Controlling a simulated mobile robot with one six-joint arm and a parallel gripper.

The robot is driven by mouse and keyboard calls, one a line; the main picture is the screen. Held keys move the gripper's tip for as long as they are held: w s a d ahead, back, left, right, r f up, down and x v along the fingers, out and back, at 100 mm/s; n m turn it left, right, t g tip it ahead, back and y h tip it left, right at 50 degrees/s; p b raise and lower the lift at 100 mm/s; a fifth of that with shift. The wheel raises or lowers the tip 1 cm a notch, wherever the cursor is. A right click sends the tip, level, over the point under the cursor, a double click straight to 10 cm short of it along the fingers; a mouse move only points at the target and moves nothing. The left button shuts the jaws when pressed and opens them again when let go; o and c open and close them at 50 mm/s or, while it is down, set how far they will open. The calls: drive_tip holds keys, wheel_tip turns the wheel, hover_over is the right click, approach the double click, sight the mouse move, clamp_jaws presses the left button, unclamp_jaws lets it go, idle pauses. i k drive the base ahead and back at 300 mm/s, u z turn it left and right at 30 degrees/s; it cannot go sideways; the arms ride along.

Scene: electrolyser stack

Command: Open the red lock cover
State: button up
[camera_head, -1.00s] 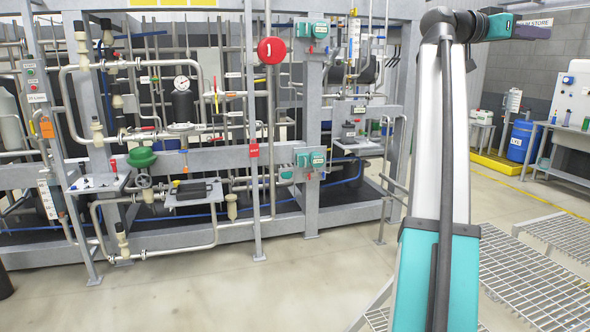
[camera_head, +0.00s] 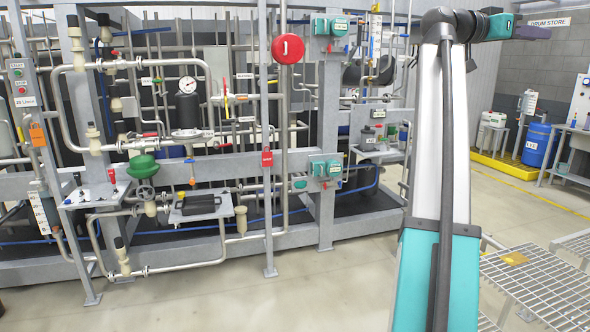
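A round red cover (camera_head: 288,49) with a small white mark hangs at the upper middle of the pipe skid, in front of the grey frame. It looks shut; any hinge or latch is too small to tell. A smaller red box (camera_head: 267,158) sits lower on a grey post; I cannot read its lettering. My arm rises at the right, well apart from both. Its dark end with my gripper (camera_head: 535,32) is at the upper right, pointing right, away from the red cover. The fingers are too small and dark to tell whether they are open.
The skid carries pipes, a gauge (camera_head: 187,85), a green funnel-like part (camera_head: 143,165) and an orange padlock (camera_head: 37,133). Metal grating (camera_head: 550,290) lies at the lower right, with a blue drum (camera_head: 537,145) behind. The floor (camera_head: 330,290) before the skid is clear.

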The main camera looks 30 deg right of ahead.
sight(289, 49)
drive_tip(key=u, duration=0.05)
drive_tip(key=i, duration=3.25)
drive_tip(key=u, duration=0.6)
